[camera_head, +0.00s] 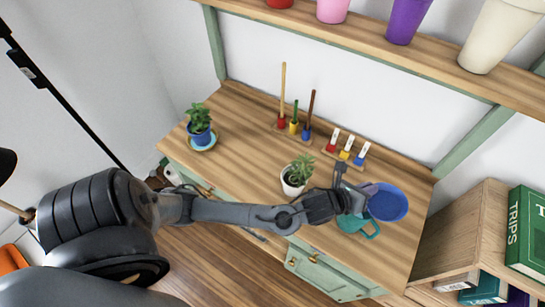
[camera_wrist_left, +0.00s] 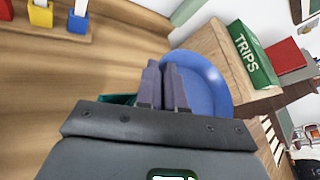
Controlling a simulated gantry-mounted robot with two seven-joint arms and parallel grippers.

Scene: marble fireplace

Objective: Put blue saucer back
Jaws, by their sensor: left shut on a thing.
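The round blue saucer (camera_head: 392,206) is at the right end of the wooden bench top (camera_head: 245,125). My left gripper (camera_head: 366,189) is shut on the left part of its rim. In the left wrist view, the fingers (camera_wrist_left: 163,85) lie together against the left side of the saucer (camera_wrist_left: 208,78). Whether the saucer touches the bench is hard to tell. A teal object with a handle (camera_head: 374,232) sits just below the gripper and is partly hidden by it. My right gripper is not in view.
A white-potted plant (camera_head: 294,187) stands left of the gripper. A blue-potted plant (camera_head: 200,138) sits on a teal saucer (camera_head: 206,146) at the left. Small tools and labelled blocks (camera_head: 345,154) line the back. A shelf of pots (camera_head: 407,20) is above; a bookcase (camera_head: 478,210) is right.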

